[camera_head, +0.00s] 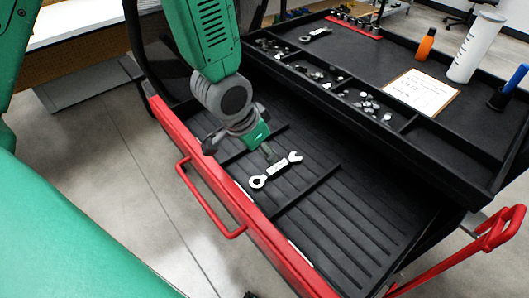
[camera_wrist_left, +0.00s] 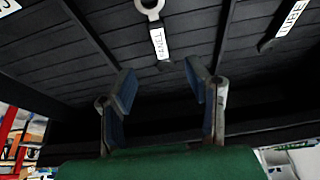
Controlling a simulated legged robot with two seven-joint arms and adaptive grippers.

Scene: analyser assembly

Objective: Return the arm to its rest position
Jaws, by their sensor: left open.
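My left arm comes down from the top of the head view into the open tool drawer. Its left gripper (camera_head: 267,149) is above the drawer floor, just behind a silver wrench (camera_head: 275,170) with a white label. In the left wrist view the gripper (camera_wrist_left: 163,85) is open, with two blue-padded fingers apart and nothing between them. A labelled wrench (camera_wrist_left: 155,25) lies on the ribbed floor beyond the fingertips, apart from them. The right gripper is not in view.
The drawer has a red front (camera_head: 250,215) with a red handle (camera_head: 207,200). The black cart top (camera_head: 420,80) holds small parts, another wrench (camera_head: 316,34), an orange bottle (camera_head: 425,44), a white cylinder (camera_head: 474,48) and a paper card (camera_head: 422,90). The drawer's right part is bare.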

